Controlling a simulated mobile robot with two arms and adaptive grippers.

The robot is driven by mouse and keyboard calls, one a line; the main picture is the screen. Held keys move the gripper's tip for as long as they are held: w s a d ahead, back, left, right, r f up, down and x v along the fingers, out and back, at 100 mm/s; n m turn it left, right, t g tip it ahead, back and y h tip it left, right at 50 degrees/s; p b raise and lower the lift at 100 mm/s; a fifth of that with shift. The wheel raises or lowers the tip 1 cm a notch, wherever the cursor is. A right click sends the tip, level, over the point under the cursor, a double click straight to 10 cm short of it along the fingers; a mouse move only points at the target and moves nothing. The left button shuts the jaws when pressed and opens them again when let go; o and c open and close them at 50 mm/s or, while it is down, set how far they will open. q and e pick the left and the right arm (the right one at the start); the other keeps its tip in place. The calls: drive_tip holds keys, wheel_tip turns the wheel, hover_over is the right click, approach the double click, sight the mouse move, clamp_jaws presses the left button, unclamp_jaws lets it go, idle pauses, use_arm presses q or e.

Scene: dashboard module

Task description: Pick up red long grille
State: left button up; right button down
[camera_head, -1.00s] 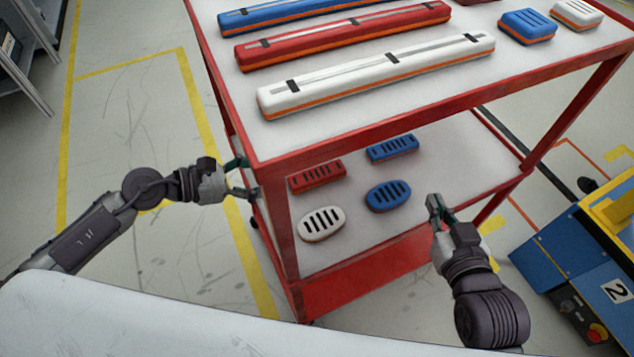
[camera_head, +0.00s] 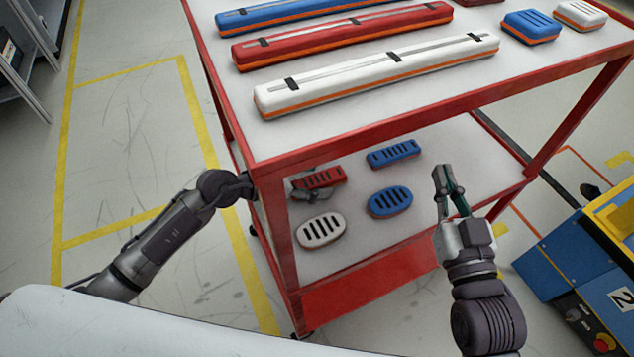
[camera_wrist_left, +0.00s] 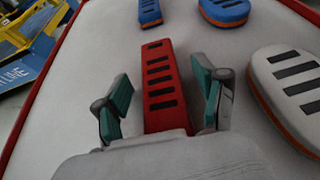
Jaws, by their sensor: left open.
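The red long grille (camera_head: 326,177), a narrow bar with dark slots, lies on the lower shelf of the red cart. In the left wrist view the red grille (camera_wrist_left: 158,75) runs between the fingers of my left gripper (camera_wrist_left: 162,88). These are open, one on each side, with gaps to the grille. In the head view my left gripper (camera_head: 302,188) is at the grille's left end, partly hidden by the cart's corner post. My right gripper (camera_head: 445,175) is at the shelf's right front, with nothing seen in it; its fingers look close together, but their opening is unclear.
A blue long grille (camera_head: 393,153), a blue oval grille (camera_head: 390,201) and a white oval grille (camera_head: 321,231) lie on the lower shelf. The upper shelf carries a long white part (camera_head: 375,75), a long red part (camera_head: 340,37) and others. The cart's red post (camera_head: 274,225) stands beside my left arm.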

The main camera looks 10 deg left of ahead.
use_arm(q)
drive_tip(key=shift+w+d+f, duration=0.1)
drive_tip(key=shift+w+d, duration=0.05)
drive_tip(key=shift+d, duration=0.1)
drive_tip(key=c, duration=1.2)
drive_tip(key=shift+c, duration=0.2)
